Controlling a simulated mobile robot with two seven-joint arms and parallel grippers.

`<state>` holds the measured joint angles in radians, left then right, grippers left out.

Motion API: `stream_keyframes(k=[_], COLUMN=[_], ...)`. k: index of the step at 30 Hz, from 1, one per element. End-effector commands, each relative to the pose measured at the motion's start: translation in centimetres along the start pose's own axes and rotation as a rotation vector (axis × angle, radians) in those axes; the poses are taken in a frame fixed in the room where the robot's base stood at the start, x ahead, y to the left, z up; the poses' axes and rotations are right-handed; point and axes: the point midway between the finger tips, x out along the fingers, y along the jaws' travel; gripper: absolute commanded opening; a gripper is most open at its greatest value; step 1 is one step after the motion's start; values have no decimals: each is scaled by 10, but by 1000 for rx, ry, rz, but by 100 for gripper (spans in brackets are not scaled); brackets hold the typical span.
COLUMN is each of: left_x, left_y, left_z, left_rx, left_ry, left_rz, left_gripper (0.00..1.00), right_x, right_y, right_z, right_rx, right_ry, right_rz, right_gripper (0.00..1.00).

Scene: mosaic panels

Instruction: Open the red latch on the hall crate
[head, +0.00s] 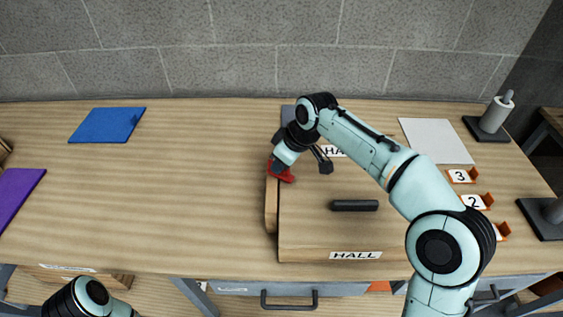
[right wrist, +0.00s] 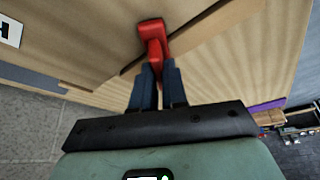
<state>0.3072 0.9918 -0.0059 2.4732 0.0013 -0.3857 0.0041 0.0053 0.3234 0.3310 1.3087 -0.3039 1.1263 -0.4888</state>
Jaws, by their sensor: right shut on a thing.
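The hall crate (head: 305,228) is a wooden box on the table with HALL labels and a dark bar handle (head: 355,205) on its top. The red latch (head: 286,177) is at the crate's left edge, partly hidden by my right gripper (head: 277,168). In the right wrist view, the fingers of my right gripper (right wrist: 158,85) are shut on the lower part of the red latch (right wrist: 153,30), whose wider end lies against the wood. My left gripper is out of view; only part of my left arm shows at the bottom left.
A blue panel (head: 107,125) and a purple panel (head: 15,195) lie on the left of the table. A white panel (head: 436,141), a roll on a stand (head: 494,116) and orange numbered holders (head: 463,176) are at the right. The table left of the crate is clear.

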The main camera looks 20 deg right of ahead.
Motion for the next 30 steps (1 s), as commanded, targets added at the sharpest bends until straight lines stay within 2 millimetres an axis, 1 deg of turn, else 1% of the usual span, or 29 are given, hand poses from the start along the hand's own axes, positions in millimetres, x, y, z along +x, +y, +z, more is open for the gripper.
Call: stream_keyframes(k=[1,18,24,30], left_x=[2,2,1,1], left_y=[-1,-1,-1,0], left_z=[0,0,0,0], left_rx=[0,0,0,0], left_ry=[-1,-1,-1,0], left_rz=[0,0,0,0], left_gripper=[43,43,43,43], right_x=[4,6,8,9], right_y=[-3,-16,-19,-21], right_z=[3,-1,-3,-4], right_rx=[38,532,679,789], right_ry=[-12,-18,-20,-21], right_rz=[12,220,282,328], right_gripper=[0,0,0,0])
